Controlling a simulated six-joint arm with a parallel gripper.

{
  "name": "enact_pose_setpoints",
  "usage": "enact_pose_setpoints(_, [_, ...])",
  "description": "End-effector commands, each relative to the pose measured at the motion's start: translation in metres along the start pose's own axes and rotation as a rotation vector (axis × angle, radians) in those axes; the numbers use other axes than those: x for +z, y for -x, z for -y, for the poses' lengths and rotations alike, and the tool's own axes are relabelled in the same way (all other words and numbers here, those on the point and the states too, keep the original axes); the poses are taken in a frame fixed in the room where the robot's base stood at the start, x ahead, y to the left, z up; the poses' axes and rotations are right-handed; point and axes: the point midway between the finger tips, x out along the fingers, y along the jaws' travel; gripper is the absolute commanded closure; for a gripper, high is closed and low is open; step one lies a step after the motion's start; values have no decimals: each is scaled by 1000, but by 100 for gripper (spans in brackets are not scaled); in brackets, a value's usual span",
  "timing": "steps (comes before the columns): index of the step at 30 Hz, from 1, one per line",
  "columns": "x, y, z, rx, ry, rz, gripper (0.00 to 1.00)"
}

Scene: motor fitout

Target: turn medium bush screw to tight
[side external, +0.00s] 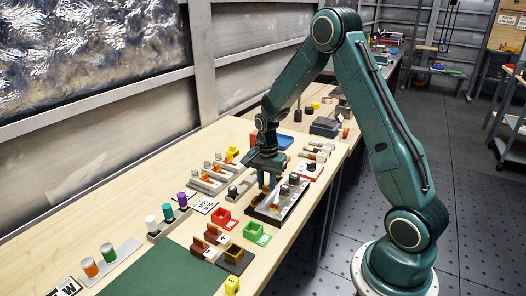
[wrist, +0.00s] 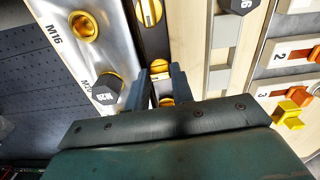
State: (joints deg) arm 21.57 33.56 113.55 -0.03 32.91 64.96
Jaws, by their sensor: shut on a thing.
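The bush fixture (side external: 283,203) is a metal plate beside a dark strip. In the wrist view, the plate (wrist: 62,42) is marked M16 and M20, with an open brass bush (wrist: 85,26) and a black hex head (wrist: 106,90). The dark strip carries slotted brass screws; one (wrist: 150,12) stands clear of my fingers. My gripper (side external: 267,182) points down over the fixture. In the wrist view, its fingers are shut on a brass screw (wrist: 166,101), taken as the medium bush screw, at the strip. Fingers and palm hide much of it; how deep it sits cannot be told.
Red (side external: 222,219) and green (side external: 257,233) bins stand in front of the fixture. Grey racks with orange clips (side external: 213,178) lie to its left, and a red block with a black knob (side external: 310,168) is close on its right. A green mat (side external: 165,270) is bare.

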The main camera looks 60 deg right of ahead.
Motion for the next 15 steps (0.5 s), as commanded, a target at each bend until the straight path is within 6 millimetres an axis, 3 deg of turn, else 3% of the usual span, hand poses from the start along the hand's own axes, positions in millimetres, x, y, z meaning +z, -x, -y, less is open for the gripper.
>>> enact_pose_setpoints(15, [-1, 1, 1, -3, -64, -3, 99])
